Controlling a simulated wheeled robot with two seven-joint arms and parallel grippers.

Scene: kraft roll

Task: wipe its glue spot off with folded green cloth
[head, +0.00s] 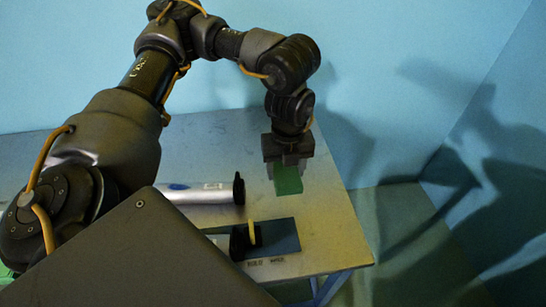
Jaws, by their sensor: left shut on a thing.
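My left gripper (288,163) points down over the right part of the table. It is shut on the folded green cloth (287,182), which hangs below the fingers. I cannot tell whether the cloth touches the table top. A pale cylinder (205,193) with a black end (239,188) lies to the left of the gripper. A dark rectangular patch (279,236) lies nearer to me, with a black piece (237,243) and a small yellow piece (252,232) at its left. I cannot make out a glue spot. My right gripper is out of view.
The metal table (330,222) has bare surface around the cloth and along its right edge. Small lettering (266,262) is on its front part. Blue walls (420,80) stand behind and to the right. A dark panel hides the table's lower left.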

